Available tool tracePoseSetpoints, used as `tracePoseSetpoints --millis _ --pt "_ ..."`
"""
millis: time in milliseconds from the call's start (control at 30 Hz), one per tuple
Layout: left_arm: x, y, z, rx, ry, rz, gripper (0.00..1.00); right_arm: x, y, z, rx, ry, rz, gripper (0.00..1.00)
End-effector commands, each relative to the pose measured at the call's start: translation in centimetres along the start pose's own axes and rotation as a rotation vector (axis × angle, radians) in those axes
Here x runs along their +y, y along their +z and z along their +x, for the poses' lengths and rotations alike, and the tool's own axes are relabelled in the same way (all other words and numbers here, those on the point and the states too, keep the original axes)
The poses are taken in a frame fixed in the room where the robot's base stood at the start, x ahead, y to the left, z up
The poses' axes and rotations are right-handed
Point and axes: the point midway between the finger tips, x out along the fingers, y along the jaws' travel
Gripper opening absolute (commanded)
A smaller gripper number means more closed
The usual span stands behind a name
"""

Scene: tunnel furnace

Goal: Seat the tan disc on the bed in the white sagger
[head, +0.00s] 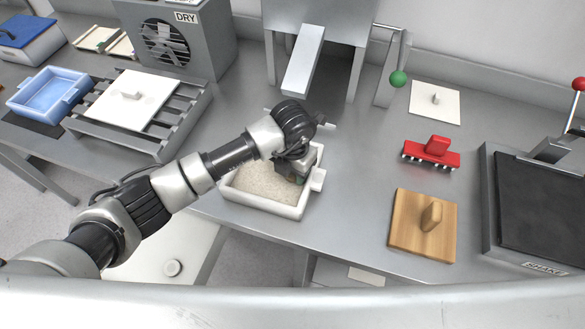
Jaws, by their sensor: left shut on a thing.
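The white sagger (261,202) is an open rectangular box with lug handles, near the front edge of the bench. A pale, grainy bed (255,178) covers its floor. My left gripper (293,178) reaches in from the left and points down over the right part of the sagger. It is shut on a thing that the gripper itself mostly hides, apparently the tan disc. I cannot make out the disc's outline or whether it touches the bed. My right gripper is not in view.
A wooden board with a knob (408,225) and a red toothed tool (431,158) lie to the right. A grey machine with a chute (303,60) stands behind the sagger. A slatted rack (155,143) and blue tray (52,92) are at left. Bench beside the sagger's right is clear.

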Motion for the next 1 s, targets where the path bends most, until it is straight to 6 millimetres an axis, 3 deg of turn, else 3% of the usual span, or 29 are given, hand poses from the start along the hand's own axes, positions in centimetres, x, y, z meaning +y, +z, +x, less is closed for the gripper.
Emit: tracePoseSetpoints --millis 433,467,633,1000 --pt "0.04 -0.01 0.73 0.001 0.0 -0.001 0.21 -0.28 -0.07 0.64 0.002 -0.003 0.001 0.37" --pt "0.04 -0.02 0.74 0.001 0.0 -0.001 0.49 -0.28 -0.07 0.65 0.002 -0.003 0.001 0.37" --pt "-0.05 -0.08 0.84 0.003 -0.001 0.001 0.74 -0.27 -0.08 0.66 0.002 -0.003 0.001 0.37" --pt "-0.19 -0.21 1.04 0.008 -0.002 0.004 0.74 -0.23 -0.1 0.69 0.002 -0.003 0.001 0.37"
